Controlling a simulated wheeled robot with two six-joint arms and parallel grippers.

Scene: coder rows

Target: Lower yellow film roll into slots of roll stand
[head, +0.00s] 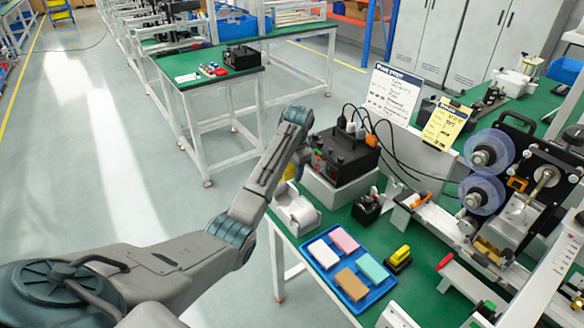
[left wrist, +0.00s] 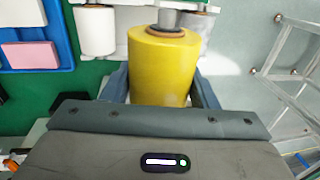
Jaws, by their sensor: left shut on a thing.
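The yellow film roll (left wrist: 163,62) is between the two fingers of my left gripper (left wrist: 162,85), which is shut on it. Its brown core end and a grey shaft end point to the top of the left wrist view. In the head view only a sliver of the yellow roll (head: 290,170) shows beside my left gripper (head: 297,165). The white roll stand (head: 293,205) is at the table's left edge, just below the gripper. A white roll (left wrist: 95,30) shows near the stand in the wrist view. I cannot tell whether the roll touches the slots. My right gripper is out of view.
A black power box (head: 345,155) with cables stands close to the right of the gripper. A blue tray (head: 352,308) with coloured blocks lies in front. A yellow-topped stamp (head: 399,257) and the coder machine (head: 525,180) are farther right. Floor is open to the left.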

